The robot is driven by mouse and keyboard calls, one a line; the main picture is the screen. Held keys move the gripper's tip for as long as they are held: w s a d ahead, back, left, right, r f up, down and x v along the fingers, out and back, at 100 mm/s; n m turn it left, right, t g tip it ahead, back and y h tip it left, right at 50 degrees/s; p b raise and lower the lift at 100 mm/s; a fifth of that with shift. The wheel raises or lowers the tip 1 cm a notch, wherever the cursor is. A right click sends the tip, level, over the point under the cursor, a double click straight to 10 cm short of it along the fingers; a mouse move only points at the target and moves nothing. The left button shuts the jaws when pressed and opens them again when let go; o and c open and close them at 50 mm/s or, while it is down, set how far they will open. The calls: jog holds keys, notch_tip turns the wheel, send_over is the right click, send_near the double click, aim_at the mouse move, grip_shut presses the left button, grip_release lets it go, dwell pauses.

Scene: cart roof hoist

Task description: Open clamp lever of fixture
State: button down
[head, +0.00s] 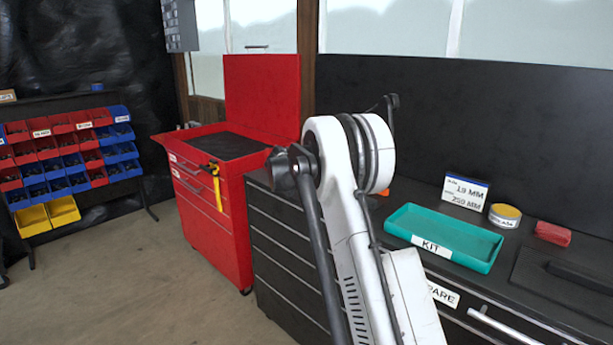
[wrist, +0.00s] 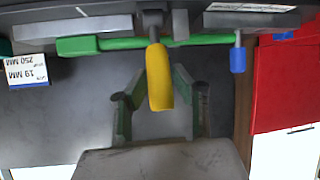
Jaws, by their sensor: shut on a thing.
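In the wrist view, a yellow handle (wrist: 159,78), which looks like the clamp lever, hangs from a grey and green fixture bar (wrist: 110,43) along the top. My gripper (wrist: 156,92) has one dark finger on each side of the yellow handle and is shut on it. A shorter blue-tipped lever (wrist: 237,58) is on the same bar to the right, clear of the fingers. In the head view my white arm fills the middle, and my gripper and the fixture do not show.
In the head view, a teal KIT tray (head: 445,236), a size sign (head: 464,192), a round tin (head: 504,215) and a red block (head: 553,233) sit on the dark bench. A red tool cart (head: 263,100) stands left of it. Bins (head: 62,212) stand far left; floor between is clear.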

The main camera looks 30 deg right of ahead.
dwell(0.3)
jog(key=c, duration=1.4)
grip_release()
jog(key=shift+a, duration=0.1)
jog(key=v, duration=1.2)
